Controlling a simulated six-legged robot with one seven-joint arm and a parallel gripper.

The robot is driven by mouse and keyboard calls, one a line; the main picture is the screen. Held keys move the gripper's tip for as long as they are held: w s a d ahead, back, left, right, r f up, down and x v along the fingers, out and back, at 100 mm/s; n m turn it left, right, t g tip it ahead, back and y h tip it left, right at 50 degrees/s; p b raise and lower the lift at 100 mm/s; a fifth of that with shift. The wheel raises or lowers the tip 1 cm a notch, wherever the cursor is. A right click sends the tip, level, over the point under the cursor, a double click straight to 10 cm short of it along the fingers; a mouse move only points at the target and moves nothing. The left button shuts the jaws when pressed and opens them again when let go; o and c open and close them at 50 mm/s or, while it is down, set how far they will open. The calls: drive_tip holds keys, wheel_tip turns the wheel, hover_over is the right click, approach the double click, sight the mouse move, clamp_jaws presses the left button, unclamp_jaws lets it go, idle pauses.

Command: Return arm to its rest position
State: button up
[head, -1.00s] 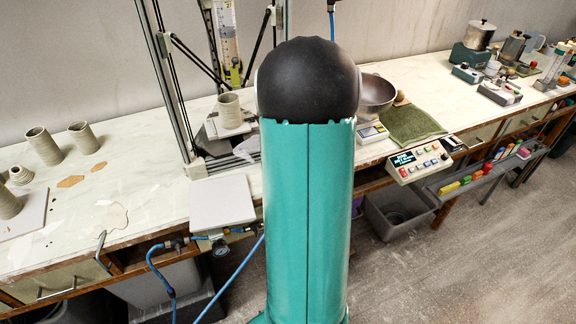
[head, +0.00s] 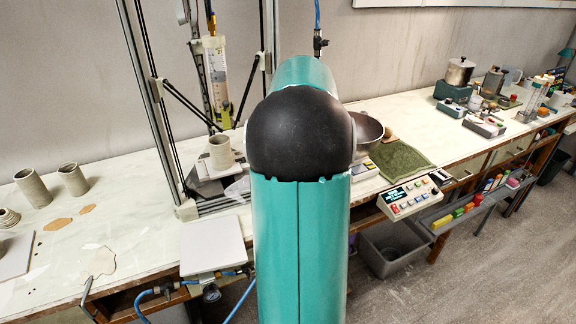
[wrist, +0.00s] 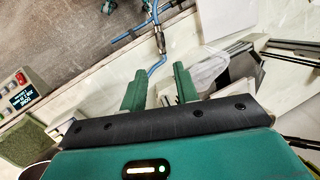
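My arm fills the middle of the head view as a teal column with a black elbow, and a further teal link now shows above and behind that elbow. My gripper is hidden in the head view. In the wrist view my gripper (wrist: 160,88) shows two green fingers standing apart, with nothing between them but the background of white bench top and a blue hose. It is open and empty.
The white bench (head: 130,243) runs along the wall with clay cylinders (head: 73,180) at left. A delta printer frame (head: 160,120) stands behind my arm. A control box (head: 413,197), green towel (head: 400,160) and grey bin (head: 390,250) are at right.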

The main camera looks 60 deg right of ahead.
idle(0.4)
drive_tip(key=w+a+r+n+t+h, duration=0.1)
drive_tip(key=w+a+r+n, duration=0.1)
drive_tip(key=a, duration=0.9)
drive_tip(key=w+a+r+n+t+h, duration=0.1)
drive_tip(key=w+a+r+n+h, duration=0.15)
drive_tip(key=a, duration=0.85)
drive_tip(key=s+a+f+n+t, duration=0.1)
drive_tip(key=s+a+n, duration=0.1)
drive_tip(key=a, duration=0.7)
drive_tip(key=s+a+f+n+t, duration=0.1)
drive_tip(key=s+a, duration=0.3)
drive_tip(key=a, duration=0.5)
drive_tip(key=shift+s+f+n+t, duration=0.35)
drive_tip(key=shift+f+n+t, duration=0.05)
drive_tip(key=shift+n+t, duration=0.25)
